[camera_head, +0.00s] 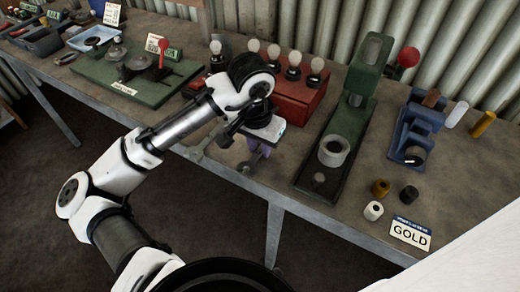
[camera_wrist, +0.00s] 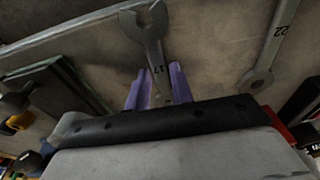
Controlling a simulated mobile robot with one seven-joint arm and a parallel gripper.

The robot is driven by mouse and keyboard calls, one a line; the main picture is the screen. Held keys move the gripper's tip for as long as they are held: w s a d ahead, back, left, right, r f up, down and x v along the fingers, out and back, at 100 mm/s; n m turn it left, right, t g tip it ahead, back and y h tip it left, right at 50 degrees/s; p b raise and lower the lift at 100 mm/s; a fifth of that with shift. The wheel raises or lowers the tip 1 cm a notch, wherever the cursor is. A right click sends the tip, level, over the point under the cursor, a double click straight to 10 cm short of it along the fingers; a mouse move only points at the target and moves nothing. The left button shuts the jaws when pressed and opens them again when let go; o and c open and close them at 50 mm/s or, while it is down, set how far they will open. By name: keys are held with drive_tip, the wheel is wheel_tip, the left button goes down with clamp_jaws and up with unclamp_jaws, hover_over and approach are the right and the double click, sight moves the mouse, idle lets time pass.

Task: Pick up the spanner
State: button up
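A grey steel spanner marked 17 (camera_wrist: 150,40) lies on the bench top, its open jaw pointing away from my gripper in the wrist view. It also shows near my fingers in the head view (camera_head: 246,164). My gripper (camera_wrist: 159,72) has two purple fingers set apart, with the spanner's handle running between them. A narrow gap seems to show beside the handle; whether a finger touches it I cannot tell. The handle's near end is hidden behind my gripper body. In the head view my gripper (camera_head: 260,148) is low over the bench's front part.
A second spanner marked 22 (camera_wrist: 275,42) lies to the right in the wrist view. In the head view a red box with bulbs (camera_head: 297,97) stands behind my gripper, and a green press (camera_head: 335,150) stands to its right. The bench's front edge (camera_head: 215,174) is close.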

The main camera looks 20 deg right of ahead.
sight(259, 151)
clamp_jaws()
drive_tip(key=shift+r, duration=0.15)
wheel_tip(259, 151, up, 20)
idle(0.4)
